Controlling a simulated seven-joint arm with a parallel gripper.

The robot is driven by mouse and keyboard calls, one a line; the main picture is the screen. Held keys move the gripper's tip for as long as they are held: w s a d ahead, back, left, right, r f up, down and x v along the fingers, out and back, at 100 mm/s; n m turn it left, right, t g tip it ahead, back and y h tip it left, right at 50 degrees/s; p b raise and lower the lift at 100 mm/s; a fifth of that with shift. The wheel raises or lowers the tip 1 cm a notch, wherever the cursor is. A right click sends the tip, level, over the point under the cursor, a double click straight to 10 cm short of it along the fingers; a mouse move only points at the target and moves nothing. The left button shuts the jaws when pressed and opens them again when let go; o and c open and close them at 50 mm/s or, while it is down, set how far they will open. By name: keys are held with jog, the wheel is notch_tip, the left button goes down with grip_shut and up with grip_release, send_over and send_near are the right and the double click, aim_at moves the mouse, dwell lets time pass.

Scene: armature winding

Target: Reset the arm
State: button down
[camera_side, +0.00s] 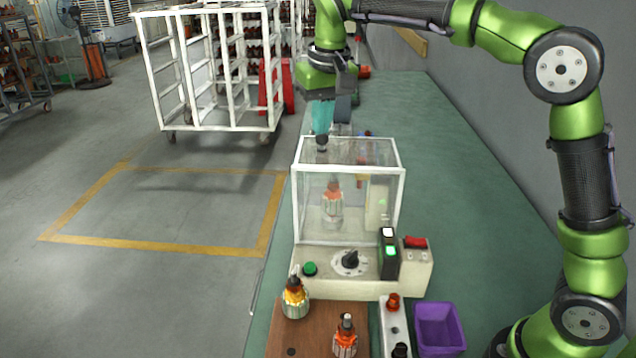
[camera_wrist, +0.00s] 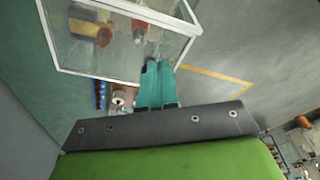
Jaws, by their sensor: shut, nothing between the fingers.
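My gripper (camera_side: 322,140) hangs pointing down above the rear of the winding machine's clear box (camera_side: 352,190). Its teal fingers (camera_wrist: 158,68) are shut together and hold nothing. An armature with an orange top (camera_side: 332,198) stands inside the clear box. One armature (camera_side: 295,299) with a yellow and orange winding stands on the brown board (camera_side: 312,336) in front. Another armature (camera_side: 345,338) with an orange winding stands at the board's front edge. In the wrist view the white-framed box (camera_wrist: 120,40) lies just beyond the fingertips. Whether the fingertips touch the box cannot be told.
The machine's front panel (camera_side: 340,277) has a green button, a black knob and a lit switch. A purple bin (camera_side: 439,328) stands at the front right. The green table (camera_side: 450,180) is clear right of the box. A white cart (camera_side: 215,70) stands on the floor behind.

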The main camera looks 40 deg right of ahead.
jog(key=shift+s+a+r, duration=0.1)
jog(key=shift+r, duration=0.4)
jog(key=shift+s+a+r, duration=0.1)
jog(key=shift+r, duration=0.4)
